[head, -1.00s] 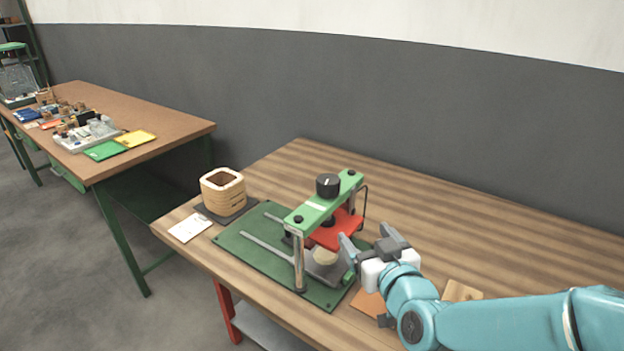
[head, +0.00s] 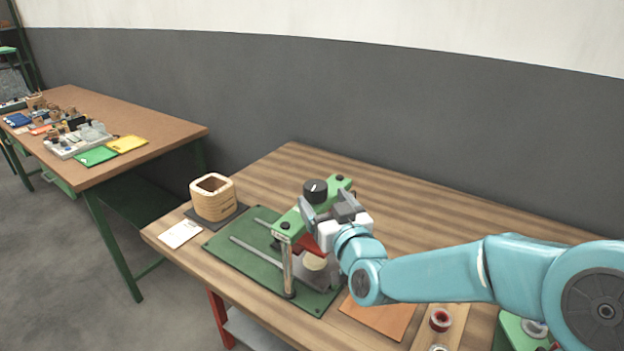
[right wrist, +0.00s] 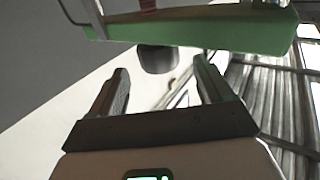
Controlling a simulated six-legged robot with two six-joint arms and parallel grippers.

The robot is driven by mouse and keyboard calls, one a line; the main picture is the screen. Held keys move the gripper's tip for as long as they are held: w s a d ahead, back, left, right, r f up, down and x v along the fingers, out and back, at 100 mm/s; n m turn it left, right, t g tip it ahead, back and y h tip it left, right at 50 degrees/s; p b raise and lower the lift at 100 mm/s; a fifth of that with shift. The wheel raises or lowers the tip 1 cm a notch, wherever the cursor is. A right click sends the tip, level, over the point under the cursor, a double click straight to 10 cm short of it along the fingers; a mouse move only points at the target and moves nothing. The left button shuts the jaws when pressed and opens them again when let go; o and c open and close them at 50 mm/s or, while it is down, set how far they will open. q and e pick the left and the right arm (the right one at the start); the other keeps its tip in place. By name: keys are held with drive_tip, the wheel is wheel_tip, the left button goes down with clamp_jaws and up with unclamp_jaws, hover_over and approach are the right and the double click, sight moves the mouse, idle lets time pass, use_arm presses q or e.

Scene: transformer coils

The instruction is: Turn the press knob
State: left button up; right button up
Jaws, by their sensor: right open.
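The press knob (head: 315,190) is a black cylinder with a white mark on top, standing on the green crossbeam (head: 287,224) of the press. In the right wrist view the dark knob (right wrist: 158,58) shows beyond the fingertips, in line with the gap between them, under the green beam (right wrist: 200,30). My right gripper (head: 328,203) is open and empty, close beside the knob and over the beam in the head view. It also shows in the right wrist view (right wrist: 160,75), both fingers apart. The red press plate (head: 306,244) is partly hidden by my gripper. My left gripper is not in view.
The press stands on a green base plate (head: 240,255). A wooden coil form (head: 213,198) and a white card (head: 180,234) lie left of it. An orange sheet (head: 385,318) and a red-and-white spool (head: 440,319) lie under my right arm. The table behind the press is clear.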

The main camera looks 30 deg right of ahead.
sight(312, 184)
drive_tip(key=p+x, duration=0.1)
drive_tip(key=x, duration=0.6)
drive_tip(key=shift+w, duration=0.25)
drive_tip(key=c, duration=1)
